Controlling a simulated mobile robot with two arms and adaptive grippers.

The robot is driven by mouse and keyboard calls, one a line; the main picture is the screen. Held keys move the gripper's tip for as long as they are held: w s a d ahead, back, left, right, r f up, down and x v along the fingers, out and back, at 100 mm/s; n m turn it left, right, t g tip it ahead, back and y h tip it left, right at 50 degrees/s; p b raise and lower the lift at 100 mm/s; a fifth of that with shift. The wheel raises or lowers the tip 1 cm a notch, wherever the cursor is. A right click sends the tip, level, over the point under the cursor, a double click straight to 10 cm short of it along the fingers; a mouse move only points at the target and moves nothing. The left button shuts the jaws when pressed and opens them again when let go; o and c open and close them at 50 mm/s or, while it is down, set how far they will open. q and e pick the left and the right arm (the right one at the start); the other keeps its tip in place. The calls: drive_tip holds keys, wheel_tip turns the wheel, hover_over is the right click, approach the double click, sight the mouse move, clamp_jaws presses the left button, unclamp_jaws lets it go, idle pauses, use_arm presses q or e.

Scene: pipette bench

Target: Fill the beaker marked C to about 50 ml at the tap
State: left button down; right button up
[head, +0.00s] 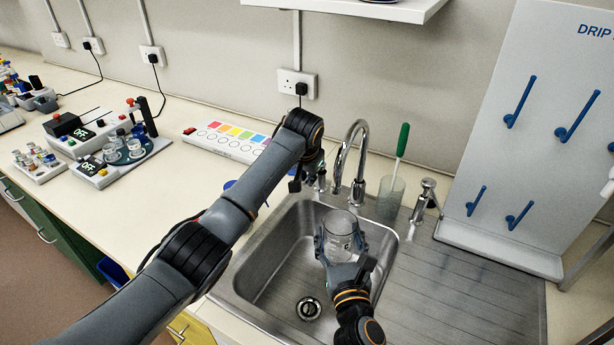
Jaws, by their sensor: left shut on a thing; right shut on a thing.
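The clear glass beaker (338,222) is held roughly upright over the sink basin, below the end of the chrome tap (342,160). My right gripper (343,250) is shut on it from the front. A mark on the glass is too small to read. I cannot tell a water level in it or a stream from the spout. My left gripper (306,178) is at the left side of the tap base, shut on the tap's left handle (321,180), which is partly hidden behind it.
The steel sink (268,262) has an open drain (308,308). A glass (390,200) with a green-handled brush stands behind it, beside another chrome fitting (428,192). A drip board (535,130) with blue pegs stands right. Instruments (125,152) crowd the left bench; the ribbed drainer (470,295) is clear.

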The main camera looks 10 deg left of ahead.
use_arm(q)
drive_tip(key=shift+a, duration=0.1)
drive_tip(key=shift+w+a+m+g+h, duration=0.15)
drive_tip(key=shift+w+a+m+h, duration=0.45)
drive_tip(key=shift+m, duration=0.6)
drive_tip(key=shift+w+a+m+g+h, duration=0.1)
drive_tip(key=shift+w+a+m+h, duration=0.4)
drive_tip(key=shift+a+m, duration=0.55)
drive_tip(key=shift+w+a+m+g+h, duration=0.15)
drive_tip(key=shift+w+a+m+h, duration=0.4)
drive_tip(key=shift+m, duration=0.8)
drive_tip(key=shift+w, duration=0.1)
drive_tip(key=c, duration=1.4)
unclamp_jaws()
drive_tip(key=shift+o, duration=0.2)
drive_tip(key=v, duration=1.2)
drive_tip(key=shift+d, duration=0.15)
